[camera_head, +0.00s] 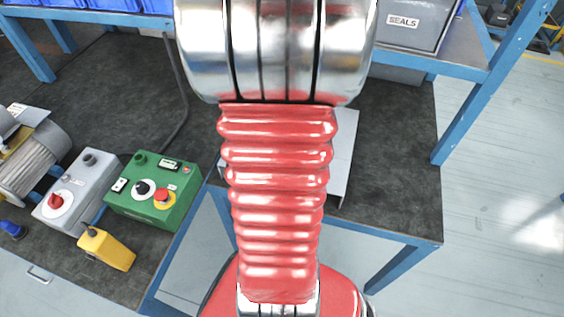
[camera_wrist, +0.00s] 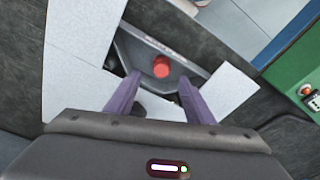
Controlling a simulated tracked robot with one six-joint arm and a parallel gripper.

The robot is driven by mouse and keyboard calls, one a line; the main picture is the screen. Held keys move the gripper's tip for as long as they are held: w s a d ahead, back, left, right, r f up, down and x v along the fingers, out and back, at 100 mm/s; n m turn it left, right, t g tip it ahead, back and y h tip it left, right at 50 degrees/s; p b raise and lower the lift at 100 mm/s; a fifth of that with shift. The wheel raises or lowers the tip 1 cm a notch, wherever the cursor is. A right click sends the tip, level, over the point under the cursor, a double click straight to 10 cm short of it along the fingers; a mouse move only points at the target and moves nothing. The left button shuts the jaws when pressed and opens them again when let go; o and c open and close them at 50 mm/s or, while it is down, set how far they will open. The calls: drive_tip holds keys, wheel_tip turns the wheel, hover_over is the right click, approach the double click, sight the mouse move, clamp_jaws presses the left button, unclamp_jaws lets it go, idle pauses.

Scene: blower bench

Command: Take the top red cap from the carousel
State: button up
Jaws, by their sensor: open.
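In the wrist view a round red cap (camera_wrist: 161,67) sits on a dark grey angular holder (camera_wrist: 133,47) with a lighter rim, which looks like part of the carousel. My gripper (camera_wrist: 160,82) has two purple fingers spread apart, with nothing held between them. The cap appears between and just beyond the fingertips in the picture; I cannot tell the height gap. The lower part of the holder is hidden by my gripper. In the head view my red ribbed arm covers the middle, and neither the cap nor my gripper shows.
White panels (camera_wrist: 225,90) flank the holder. A green control box (camera_head: 153,189) with a red button stands left of my arm in the head view, beside a grey switch box (camera_head: 78,190) and a yellow pendant (camera_head: 106,248). The dark bench (camera_head: 395,160) is bare at right.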

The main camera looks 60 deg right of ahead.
drive_tip(key=shift+w+d+f, duration=0.1)
drive_tip(key=shift+w+f, duration=0.05)
drive_tip(key=shift+f, duration=1.15)
drive_tip(key=shift+w+d+f, duration=0.1)
drive_tip(key=shift+f, duration=1.2)
drive_tip(key=c, duration=1.1)
drive_tip(key=shift+r, duration=0.1)
wheel_tip(320, 180, up, 10)
drive_tip(key=shift+f, duration=0.1)
